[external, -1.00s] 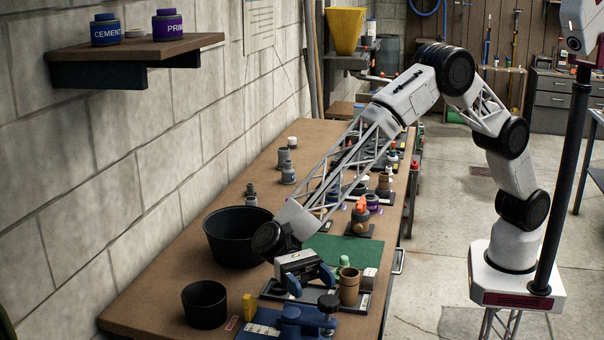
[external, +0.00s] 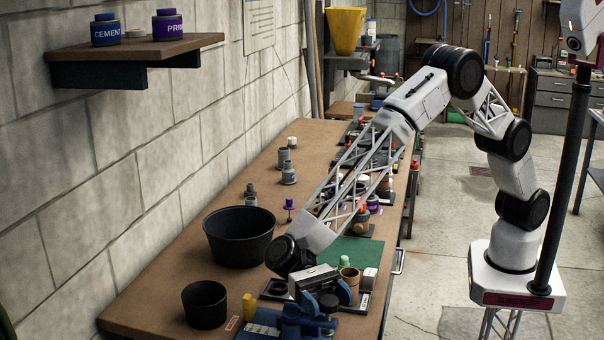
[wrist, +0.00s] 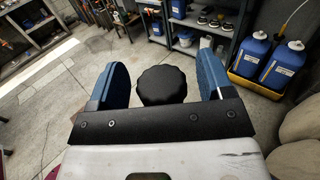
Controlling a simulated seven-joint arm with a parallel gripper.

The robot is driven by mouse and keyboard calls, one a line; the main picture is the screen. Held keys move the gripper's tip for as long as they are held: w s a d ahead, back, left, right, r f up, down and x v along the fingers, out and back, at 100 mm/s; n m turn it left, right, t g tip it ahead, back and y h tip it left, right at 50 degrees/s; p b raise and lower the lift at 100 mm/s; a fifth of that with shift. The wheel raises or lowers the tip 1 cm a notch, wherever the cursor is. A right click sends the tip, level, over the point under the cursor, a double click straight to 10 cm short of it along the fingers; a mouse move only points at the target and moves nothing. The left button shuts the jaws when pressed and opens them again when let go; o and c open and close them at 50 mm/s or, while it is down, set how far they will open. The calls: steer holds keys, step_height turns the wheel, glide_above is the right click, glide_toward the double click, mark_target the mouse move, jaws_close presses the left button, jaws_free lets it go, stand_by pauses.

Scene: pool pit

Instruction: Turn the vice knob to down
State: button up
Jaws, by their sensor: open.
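The blue vice (external: 300,318) sits at the near end of the workbench, on a dark blue base. Its black knob (external: 328,302) is partly hidden behind my gripper in the external view. In the wrist view the black scalloped knob (wrist: 162,84) lies between my two blue fingers, with a gap on each side. My gripper (external: 335,297) is open, low over the vice with its fingers around the knob but not closed on it. The knob's angle cannot be read.
A large black tub (external: 238,240) and a smaller black pot (external: 205,305) stand left of the vice. A yellow block (external: 249,305) is close beside it. A brown cup (external: 350,277) and a green mat (external: 357,250) lie just behind. Several fittings crowd the bench farther back.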

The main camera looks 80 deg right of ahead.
steer(key=shift+c, duration=0.2)
steer(key=c, duration=0.9)
steer(key=shift+m+t+y, duration=0.5)
steer(key=shift+t, duration=0.1)
steer(key=m+t+y, duration=0.1)
steer(key=m+t, duration=0.1)
steer(key=t, duration=0.2)
steer(key=m+t+y, duration=0.2)
steer(key=m+t, duration=0.1)
steer(key=shift+r+m+t+y, duration=0.1)
steer(key=shift+m+t+y, duration=0.2)
steer(key=shift+t, duration=0.1)
steer(key=shift+r+m+t, duration=0.1)
steer(key=shift+m+t, duration=1.3)
steer(key=shift+t, duration=0.8)
steer(key=shift+m+t, duration=1.4)
steer(key=shift+t, duration=0.8)
steer(key=shift+t+h, duration=0.3)
steer(key=shift+h, duration=0.1)
steer(key=o, duration=0.9)
steer(key=shift+o, duration=0.2)
steer(key=shift+d, duration=0.2)
